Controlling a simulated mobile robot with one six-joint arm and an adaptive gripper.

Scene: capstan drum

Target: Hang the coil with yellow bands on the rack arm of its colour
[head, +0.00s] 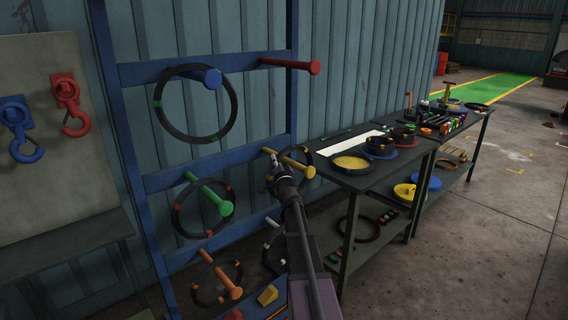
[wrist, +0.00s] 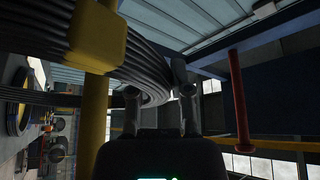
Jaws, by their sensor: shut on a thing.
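The coil is a black bundle (wrist: 150,75) with a yellow band (wrist: 97,35), large in the wrist view. My gripper (wrist: 160,97) is shut on its strands. In the head view my gripper (head: 272,172) is beside the yellow rack arm (head: 300,168), at its left; the coil there is mostly hidden, with a small yellow spot (head: 269,151) showing. In the wrist view the yellow arm (wrist: 94,125) runs upright at left, and the coil's band and strands cross in front of it. I cannot tell whether the arm passes through the coil.
The blue rack (head: 155,182) also has blue (head: 212,79), red (head: 314,67), green (head: 225,208) and orange (head: 236,293) arms; coils hang on the blue, green and orange ones. A dark table (head: 340,180) with reels stands close at right. Open floor (head: 480,240) lies farther right.

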